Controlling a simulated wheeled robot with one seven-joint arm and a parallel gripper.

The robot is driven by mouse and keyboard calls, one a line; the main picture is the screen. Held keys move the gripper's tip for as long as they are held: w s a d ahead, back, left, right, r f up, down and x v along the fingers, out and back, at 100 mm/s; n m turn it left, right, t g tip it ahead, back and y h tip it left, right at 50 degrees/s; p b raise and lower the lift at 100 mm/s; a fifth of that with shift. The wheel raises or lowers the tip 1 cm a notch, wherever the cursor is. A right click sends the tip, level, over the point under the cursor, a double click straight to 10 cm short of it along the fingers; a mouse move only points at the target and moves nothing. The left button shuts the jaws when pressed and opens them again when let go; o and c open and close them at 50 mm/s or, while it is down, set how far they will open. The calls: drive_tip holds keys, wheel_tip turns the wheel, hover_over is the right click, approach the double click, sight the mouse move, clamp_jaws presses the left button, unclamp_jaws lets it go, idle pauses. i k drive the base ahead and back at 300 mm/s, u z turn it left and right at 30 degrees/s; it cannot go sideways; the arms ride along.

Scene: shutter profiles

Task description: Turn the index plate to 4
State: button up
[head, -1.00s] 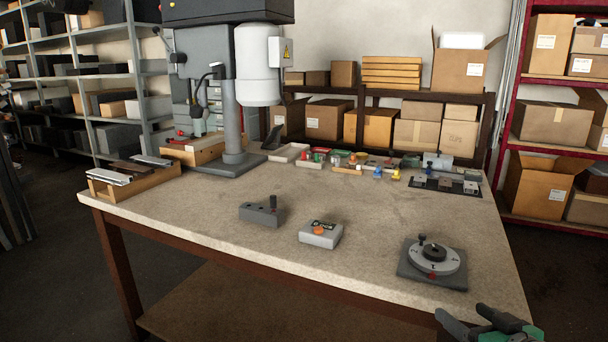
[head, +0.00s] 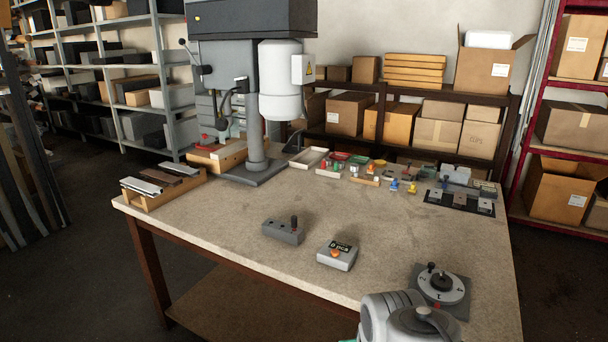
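The index plate (head: 440,284) is a light grey disc with dark marks on a dark square base, at the front right of the table in the head view. A black knob and a small upright pin stand on it, and a red mark shows at its front edge. The gripper's fingers are not visible.
A grey counter box (head: 337,256) with an orange button and a grey box with a black lever (head: 283,231) stand left of the plate. A drill press (head: 257,120), a profile rack (head: 162,186) and small coloured parts are farther back. The middle of the table (head: 340,205) is clear.

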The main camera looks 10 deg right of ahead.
sight(456, 294)
drive_tip(key=u, duration=3.2)
drive_tip(key=k, duration=1.4)
drive_tip(key=z, duration=1.2)
drive_tip(key=i, duration=1)
drive_tip(key=u, duration=0.05)
